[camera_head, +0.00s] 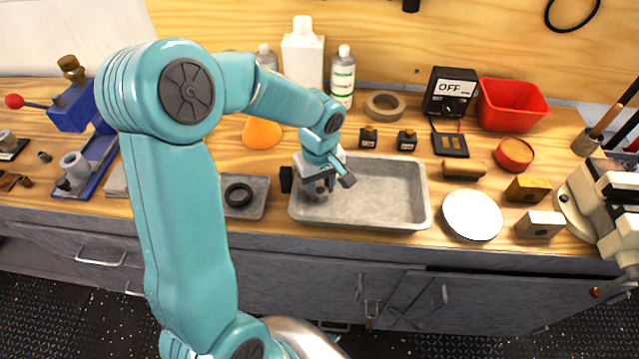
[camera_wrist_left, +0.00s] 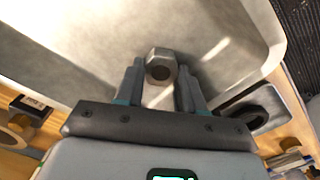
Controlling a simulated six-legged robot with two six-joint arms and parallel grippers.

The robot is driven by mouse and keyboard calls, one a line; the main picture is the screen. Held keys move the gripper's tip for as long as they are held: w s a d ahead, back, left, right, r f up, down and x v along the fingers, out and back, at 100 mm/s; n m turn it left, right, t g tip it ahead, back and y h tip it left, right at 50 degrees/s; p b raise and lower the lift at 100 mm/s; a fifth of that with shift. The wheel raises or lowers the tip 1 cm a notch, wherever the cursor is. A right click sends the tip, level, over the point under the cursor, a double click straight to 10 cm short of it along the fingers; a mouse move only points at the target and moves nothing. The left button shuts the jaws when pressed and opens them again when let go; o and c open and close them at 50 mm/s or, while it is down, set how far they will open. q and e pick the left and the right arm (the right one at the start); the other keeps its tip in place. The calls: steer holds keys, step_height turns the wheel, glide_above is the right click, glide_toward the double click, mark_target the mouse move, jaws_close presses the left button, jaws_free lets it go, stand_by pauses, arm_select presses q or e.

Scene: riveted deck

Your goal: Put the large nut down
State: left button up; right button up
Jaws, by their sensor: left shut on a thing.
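My left gripper (camera_head: 321,188) is over the left part of the grey metal tray (camera_head: 425,206) and points down into it. In the left wrist view the large nut (camera_wrist_left: 160,66), a grey hexagon with a dark hole, sits between the two fingertips (camera_wrist_left: 160,85). The fingers are shut on it from both sides. The tray floor fills the view behind the nut. I cannot tell whether the nut touches the floor. The rest of the tray looks empty. My right gripper is not in view.
A small grey tray with a black ring (camera_head: 238,195) is left of the metal tray. A white round dish (camera_head: 472,215) is on its right. Bottles (camera_head: 303,55), a tape roll (camera_head: 384,105) and two small dark jars (camera_head: 368,137) stand behind. A red bin (camera_head: 511,104) is at the back right.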

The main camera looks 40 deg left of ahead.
mark_target(320, 188)
arm_select(q)
steer(key=shift+f, duration=0.2)
steer(key=o, duration=0.8)
steer(key=shift+w, duration=0.1)
step_height(320, 188, up, 12)
steer(key=shift+r+p, duration=0.2)
steer(key=shift+p, duration=0.15)
